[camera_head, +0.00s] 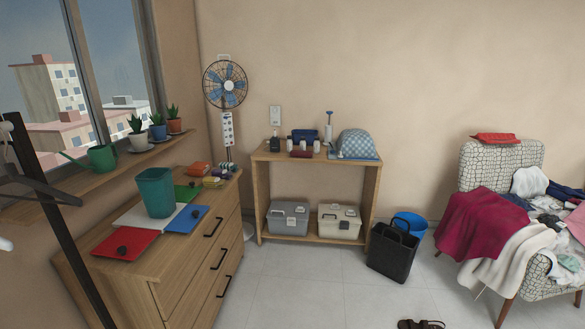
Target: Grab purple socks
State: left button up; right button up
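I cannot make out any purple socks. A mixed pile of clothes (540,215) lies on the patterned armchair (480,165) at the right, partly cut off by the picture edge. A dark pink cloth (482,222) hangs over the chair's left arm, and a white cloth (508,258) hangs below it. Small items in the pile are too small to tell apart. Neither of my grippers is in view.
A wooden dresser (190,270) with a green bin (155,192) stands at the left. A wooden shelf table (262,195) stands at the back. A black bag (391,252) and blue bucket (412,222) stand beside it. Brown sandals (421,324) lie on otherwise clear middle floor.

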aim_at(223, 174)
jog(key=i+u, duration=0.1)
jog(key=i, duration=0.35)
jog(key=i+l+u, duration=0.1)
jog(key=i, duration=0.4)
jog(key=i+l+u, duration=0.1)
jog(key=i, duration=0.35)
jog(key=i+l+u, duration=0.1)
jog(key=i, duration=0.4)
jog(key=i+l, duration=0.25)
jog(key=i, duration=0.2)
jog(key=j+u, duration=0.05)
